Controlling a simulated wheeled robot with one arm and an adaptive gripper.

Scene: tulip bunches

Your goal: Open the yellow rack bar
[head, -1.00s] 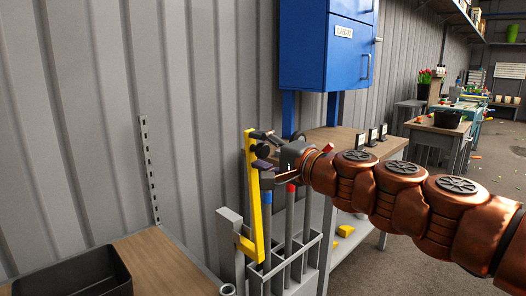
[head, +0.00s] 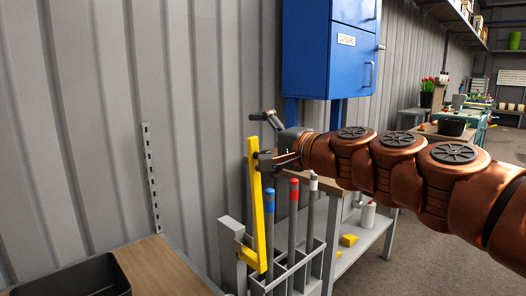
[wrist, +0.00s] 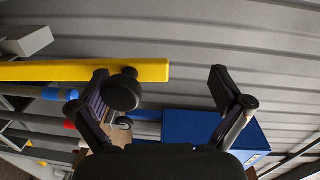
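The yellow rack bar (head: 258,205) stands nearly upright, slightly tilted, at the front left of the tool rack (head: 300,268). In the wrist view the bar (wrist: 60,71) runs in from the left and ends near the middle. A round black knob (wrist: 122,94) sits by its free end. My gripper (head: 264,138) is at the bar's upper end. In the wrist view my gripper (wrist: 160,78) is open, fingers wide apart. The knob lies between them, close beside the left finger; I cannot tell whether they touch.
Poles with blue (head: 269,195), red (head: 293,184) and white (head: 313,182) tops stand in the rack. A blue cabinet (head: 330,55) hangs behind my gripper. A wooden bench (head: 160,268) with a black tray (head: 85,280) is at lower left. The corrugated wall is close behind.

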